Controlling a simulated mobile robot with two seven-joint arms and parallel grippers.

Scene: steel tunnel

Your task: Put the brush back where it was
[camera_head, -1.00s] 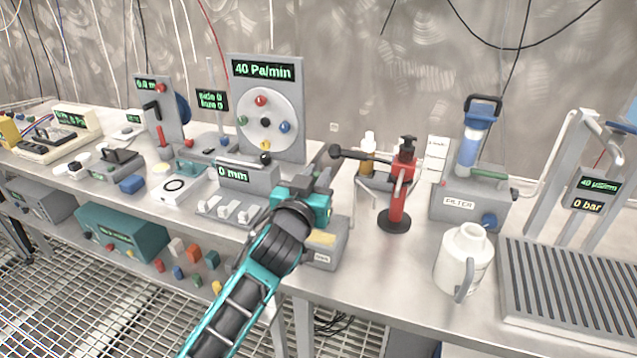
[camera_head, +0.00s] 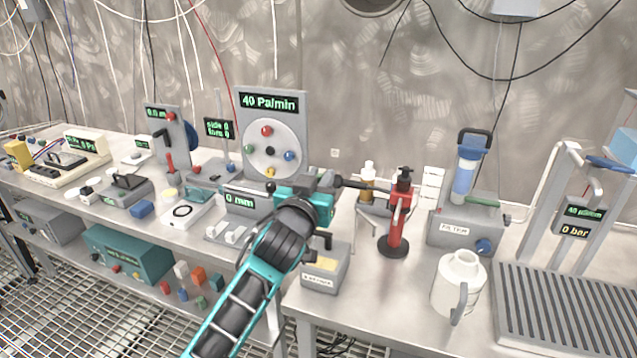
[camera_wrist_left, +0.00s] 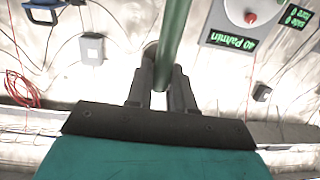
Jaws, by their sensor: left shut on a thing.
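My left gripper (camera_head: 325,183) reaches over the bench in front of the dial panel. In the left wrist view its two dark fingers (camera_wrist_left: 161,78) are shut on a green rod, the handle of the brush (camera_wrist_left: 175,30). The handle runs up out of the picture, and its bristles are not in sight. In the head view I cannot make out the brush, as the arm and gripper cover that area. A small grey box (camera_head: 320,283) with a pale yellow top and a label too small to read stands below and right of the gripper.
The red stand (camera_head: 397,222) with a dark side arm is close right of the gripper. The filter unit (camera_head: 455,231), white jug (camera_head: 460,282) and slotted tray (camera_head: 560,310) stand further right. The dial panel (camera_head: 290,110) rises behind. Bare bench lies around the red stand's base.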

